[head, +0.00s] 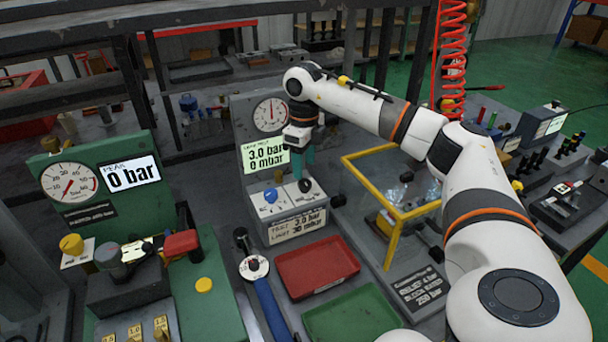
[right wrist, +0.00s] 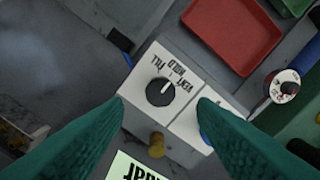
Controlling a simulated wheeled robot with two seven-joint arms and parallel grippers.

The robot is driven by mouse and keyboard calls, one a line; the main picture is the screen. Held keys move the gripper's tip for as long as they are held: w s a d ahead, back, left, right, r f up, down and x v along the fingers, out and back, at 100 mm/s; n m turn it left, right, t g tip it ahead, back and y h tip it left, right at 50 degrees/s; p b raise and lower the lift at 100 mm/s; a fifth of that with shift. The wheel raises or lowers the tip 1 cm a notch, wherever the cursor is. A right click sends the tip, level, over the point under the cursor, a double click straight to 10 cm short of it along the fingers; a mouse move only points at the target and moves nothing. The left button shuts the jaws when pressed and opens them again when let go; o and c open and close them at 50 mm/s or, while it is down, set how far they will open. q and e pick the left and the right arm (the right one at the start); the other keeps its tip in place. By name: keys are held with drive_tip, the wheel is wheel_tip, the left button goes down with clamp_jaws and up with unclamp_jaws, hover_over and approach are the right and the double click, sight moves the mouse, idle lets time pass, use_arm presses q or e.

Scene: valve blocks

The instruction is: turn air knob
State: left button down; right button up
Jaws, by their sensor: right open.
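The black air knob (head: 304,185) sits on the sloped white panel of the grey test block. In the right wrist view the black knob (right wrist: 160,92) has a white pointer line, with the labels FILL, HOLD and VENT beside it. The line points roughly toward HOLD. My right gripper (head: 301,158) is pointing down above the panel, its teal fingers open and empty. In the right wrist view the fingers (right wrist: 161,100) are spread on either side of the knob, apparently not touching it. My left gripper is not in view.
A blue knob (head: 270,196) is beside the black one, partly behind a finger in the wrist view. The block's screen (head: 264,151) reads 3.0 bar, 0 mbar. A red tray (head: 318,266), a green tray (head: 352,318) and a yellow frame (head: 390,240) stand nearby.

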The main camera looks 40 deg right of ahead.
sight(304, 181)
wheel_tip(304, 181, up, 7)
drive_tip(key=shift+r, duration=0.15)
idle(0.6)
